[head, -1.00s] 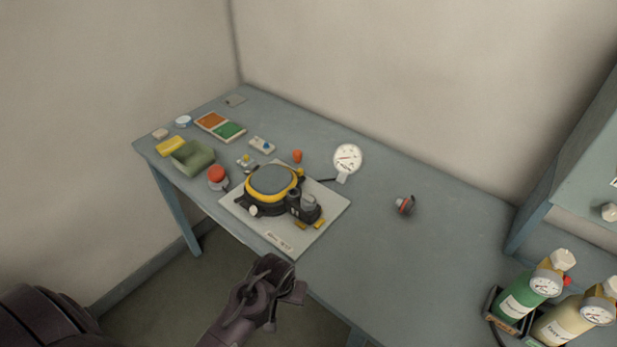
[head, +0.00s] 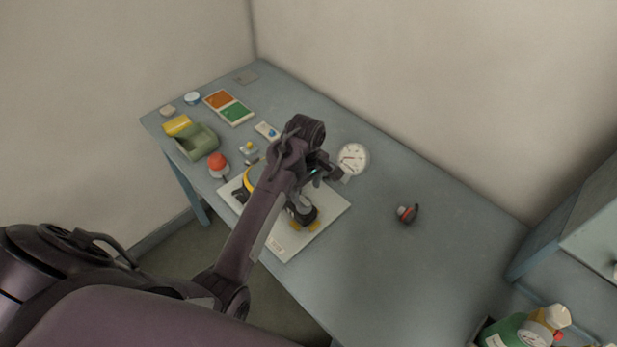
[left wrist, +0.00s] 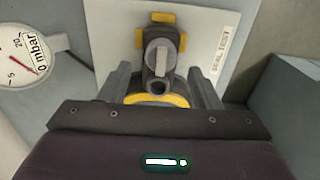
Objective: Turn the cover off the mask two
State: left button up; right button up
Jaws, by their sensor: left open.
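I cannot tell which part is the cover. My left gripper (left wrist: 162,85) is open above the mask, one finger on each side of the black part, with no clear contact. In the head view the left gripper (head: 325,170) is partly hidden. My right gripper is not in view.
A round pressure gauge (head: 352,159) lies close beside my left gripper. A red-and-dark part (head: 407,214) lies to the right. A green tray (head: 197,142) and a red-topped item (head: 217,163) stand at left. Bottles (head: 530,330) stand at lower right.

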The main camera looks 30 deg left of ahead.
aim_at(305, 201)
pick_arm(q)
jog(key=shift+s+a+f+p, duration=0.1)
jog(key=shift+s+f+p, duration=0.1)
jog(key=shift+f, duration=0.45)
jog(key=shift+s+f+p, duration=0.1)
jog(key=shift+f+p, duration=0.05)
jog(key=shift+f, duration=0.45)
notch_tip(305, 201, down, 2)
jog(key=shift+w+f, duration=0.15)
jog(key=shift+f, duration=0.05)
jog(key=shift+w+f+p, duration=0.1)
jog(key=shift+f+p, duration=0.2)
jog(key=shift+f, duration=0.3)
jog(key=c, duration=0.8)
jog(key=shift+o, duration=0.2)
jog(key=n, duration=0.4)
jog(key=shift+n, duration=0.4)
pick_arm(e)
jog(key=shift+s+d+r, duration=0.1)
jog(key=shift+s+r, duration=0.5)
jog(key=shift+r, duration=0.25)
pick_arm(q)
jog(key=n, duration=0.4)
jog(key=shift+n, duration=0.4)
